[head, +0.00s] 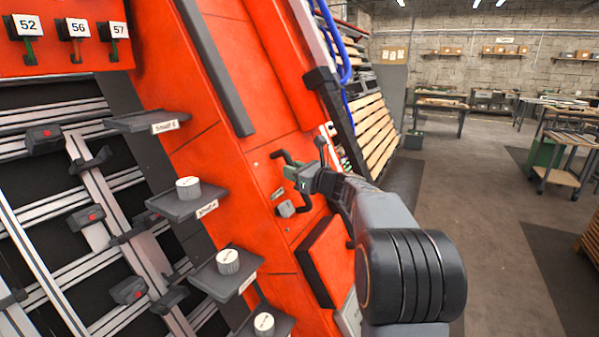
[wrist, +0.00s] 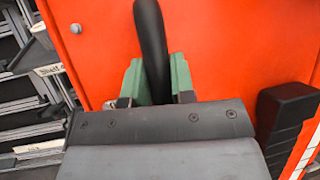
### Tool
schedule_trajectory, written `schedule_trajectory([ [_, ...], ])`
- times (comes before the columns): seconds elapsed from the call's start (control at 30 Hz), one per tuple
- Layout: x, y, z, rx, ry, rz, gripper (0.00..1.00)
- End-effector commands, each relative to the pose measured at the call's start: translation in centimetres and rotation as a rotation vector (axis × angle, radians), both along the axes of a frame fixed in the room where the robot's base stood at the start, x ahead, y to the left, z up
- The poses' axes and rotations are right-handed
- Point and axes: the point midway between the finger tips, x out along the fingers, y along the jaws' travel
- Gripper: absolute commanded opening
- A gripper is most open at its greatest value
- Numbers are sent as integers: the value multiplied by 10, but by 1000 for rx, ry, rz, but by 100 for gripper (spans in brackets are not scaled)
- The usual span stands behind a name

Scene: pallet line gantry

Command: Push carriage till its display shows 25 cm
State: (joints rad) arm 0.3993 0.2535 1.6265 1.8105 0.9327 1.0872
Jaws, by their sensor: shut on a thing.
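A tall orange panelled body (head: 240,150), which looks like the carriage, leans across the middle of the head view. A black bar handle (head: 281,156) stands out from its face. My gripper (head: 298,176) is at this handle. In the wrist view, its green fingers (wrist: 157,85) close on both sides of the black handle (wrist: 151,35), with the orange face behind. I see no readable display showing centimetres.
A slatted rail frame (head: 60,125) with red-marked clamps (head: 128,290) fills the left. Wooden pallets (head: 375,135) stand behind. The grey floor (head: 480,230) at right is mostly open, with workbenches further back.

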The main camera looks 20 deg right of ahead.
Motion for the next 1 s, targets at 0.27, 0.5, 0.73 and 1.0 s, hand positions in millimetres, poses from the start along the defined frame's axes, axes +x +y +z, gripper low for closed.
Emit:
schedule_trajectory([
  [0.27, 0, 2, -2, 2, 2, 13, 31],
  [0.5, 1, 1, -1, 2, 2, 8, 48],
  [0.73, -2, -2, -1, 2, 1, 4, 48],
  [1.0, -36, -22, -2, 2, 1, 0, 48],
])
